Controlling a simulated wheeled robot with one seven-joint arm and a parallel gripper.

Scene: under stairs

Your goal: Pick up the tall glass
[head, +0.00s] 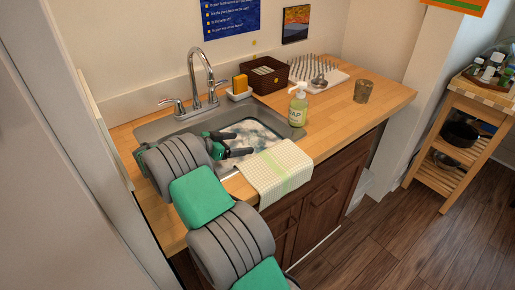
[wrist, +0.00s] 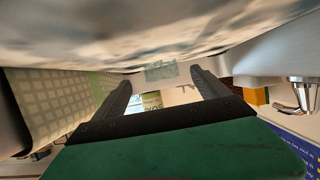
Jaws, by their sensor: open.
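A brownish see-through tumbler (head: 363,91) stands upright on the right part of the wooden counter. It is the only clear drinking glass in the head view. My gripper (head: 238,143) is over the sink, far to the left of the tumbler, with its jaws apart. In the wrist view my gripper (wrist: 161,80) is open, with nothing held between the fingers. A pale greenish translucent patch (wrist: 161,71) shows beyond the fingertips against the cloudy sink surface. I cannot tell whether it is a glass.
The sink (head: 268,129) has a cloudy surface inside. A checked towel (head: 274,172) hangs over its front edge. A soap bottle (head: 298,107) stands between sink and tumbler. The faucet (head: 203,70), a brown basket (head: 264,75) and a drying rack (head: 318,76) are behind.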

